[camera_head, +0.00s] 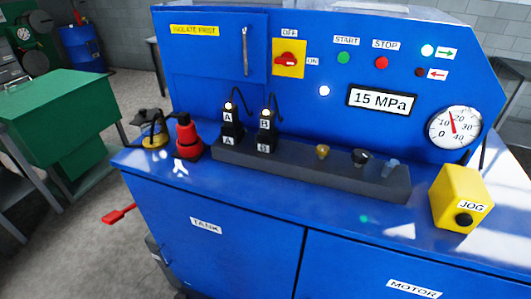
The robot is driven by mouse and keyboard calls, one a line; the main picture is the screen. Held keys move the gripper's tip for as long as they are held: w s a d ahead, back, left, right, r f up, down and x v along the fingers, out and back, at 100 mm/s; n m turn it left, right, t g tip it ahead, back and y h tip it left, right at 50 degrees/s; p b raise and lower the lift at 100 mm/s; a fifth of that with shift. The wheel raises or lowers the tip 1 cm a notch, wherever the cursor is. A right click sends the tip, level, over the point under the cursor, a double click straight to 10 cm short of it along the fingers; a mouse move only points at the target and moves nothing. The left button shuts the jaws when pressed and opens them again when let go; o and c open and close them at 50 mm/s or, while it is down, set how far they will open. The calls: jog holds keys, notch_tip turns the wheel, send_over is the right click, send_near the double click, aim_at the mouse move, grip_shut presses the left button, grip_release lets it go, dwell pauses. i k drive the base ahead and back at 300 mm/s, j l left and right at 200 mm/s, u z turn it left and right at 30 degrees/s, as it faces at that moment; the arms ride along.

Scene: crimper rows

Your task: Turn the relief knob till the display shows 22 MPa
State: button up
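The display (381,100) on the blue panel reads 15 MPa. The round gauge (454,128) at the right has a red needle pointing up and slightly left, between its 10 and 20 marks. On the dark manifold block (290,163) stand a small brass-coloured knob (322,151), a black knob (360,157) and a grey-blue fitting (391,167). A red and black knob-like part (187,136) stands left of the block. None of these carries a readable relief label, so I cannot tell which is the relief knob. My gripper is not in view.
Two black valves marked A (231,128) and B (266,130) stand on the block with cables. A yellow JOG box (461,199) sits at the bench's right end. A red switch (287,60) and START and STOP buttons are on the panel. The front worktop strip is clear.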

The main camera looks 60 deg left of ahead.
aim_at(360, 156)
jog(key=u, duration=1.35)
